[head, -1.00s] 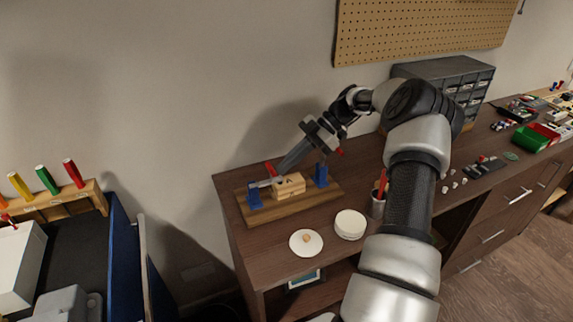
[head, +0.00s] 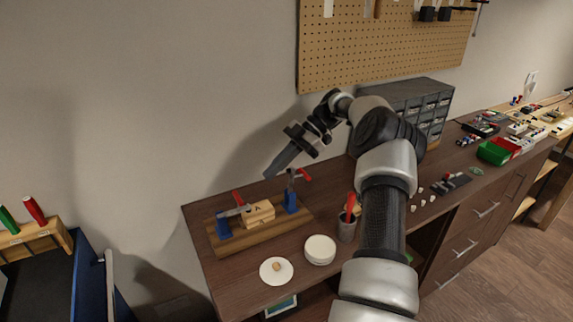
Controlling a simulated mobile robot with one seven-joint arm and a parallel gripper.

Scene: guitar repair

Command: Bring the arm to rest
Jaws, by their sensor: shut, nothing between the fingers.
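My gripper (head: 268,175) is shut and empty. It hangs in the air above the wooden fixture, its fingers pointing down and to the left. The arm reaches up from the lower right and bends over the bench (head: 240,280). Below the gripper, the wooden fixture board (head: 264,233) carries two blue clamps with red handles, one on the left (head: 224,226) and one on the right (head: 291,200). A light wooden block (head: 259,214) sits between them. The gripper looks apart from the block and the clamps.
A cup with a red-handled tool (head: 347,230) stands close to my arm. A round white container (head: 320,250) and a white dish (head: 277,271) are in front of the fixture. A grey drawer cabinet (head: 415,105) stands behind the arm, under a pegboard (head: 385,45). Air left of the gripper is clear.

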